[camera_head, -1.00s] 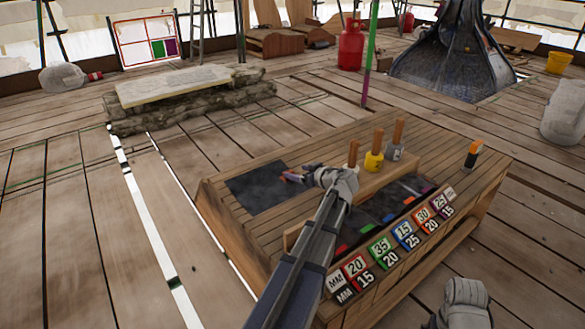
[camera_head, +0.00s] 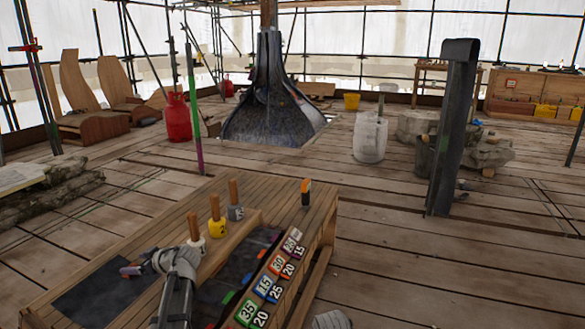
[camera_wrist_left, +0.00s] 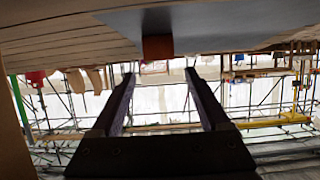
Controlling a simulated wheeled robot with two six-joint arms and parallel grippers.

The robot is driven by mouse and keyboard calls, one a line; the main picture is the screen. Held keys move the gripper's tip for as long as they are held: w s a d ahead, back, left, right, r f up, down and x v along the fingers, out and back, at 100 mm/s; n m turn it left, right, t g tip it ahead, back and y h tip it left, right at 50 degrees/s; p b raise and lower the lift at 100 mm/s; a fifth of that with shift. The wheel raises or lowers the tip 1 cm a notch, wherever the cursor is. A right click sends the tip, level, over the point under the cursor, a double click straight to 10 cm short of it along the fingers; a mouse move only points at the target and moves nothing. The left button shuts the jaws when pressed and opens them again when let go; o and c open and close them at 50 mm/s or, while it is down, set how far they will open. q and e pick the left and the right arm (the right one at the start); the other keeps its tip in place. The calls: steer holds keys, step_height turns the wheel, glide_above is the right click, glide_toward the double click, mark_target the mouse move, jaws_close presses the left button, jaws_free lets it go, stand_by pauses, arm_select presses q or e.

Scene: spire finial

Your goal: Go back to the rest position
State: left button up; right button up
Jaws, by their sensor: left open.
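My left gripper (camera_head: 132,268) is over the left part of the wooden workbench (camera_head: 120,238), by a dark inset panel (camera_head: 95,295). In the left wrist view its two fingers (camera_wrist_left: 160,75) stand wide apart with nothing between them. Of my right arm only a grey rounded part shows at the bottom edge of the head view; its fingers are out of the picture. Wooden-handled tools stand on the bench: one with a white base (camera_head: 194,230), one yellow (camera_head: 216,215) and one grey (camera_head: 235,200).
Numbered coloured blocks (camera_head: 268,288) line the bench's right side. An orange-and-black tool (camera_head: 305,193) stands at its far corner. Beyond are a red gas cylinder (camera_head: 177,118), a dark flared spire (camera_head: 270,110), a pale drum (camera_head: 370,138) and a dark post (camera_head: 452,130). The plank floor at right is mostly clear.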

mark_target(132, 265)
arm_select(q)
steer(key=x, duration=0.2)
steer(key=shift+w+a+f+b, duration=0.1)
steer(key=shift+a+f+b, duration=0.1)
steer(key=shift+b, duration=0.15)
steer(key=shift+a+f+b, duration=0.1)
steer(key=shift+f+b, duration=0.2)
steer(key=shift+b, duration=0.05)
steer(key=shift+r, duration=0.1)
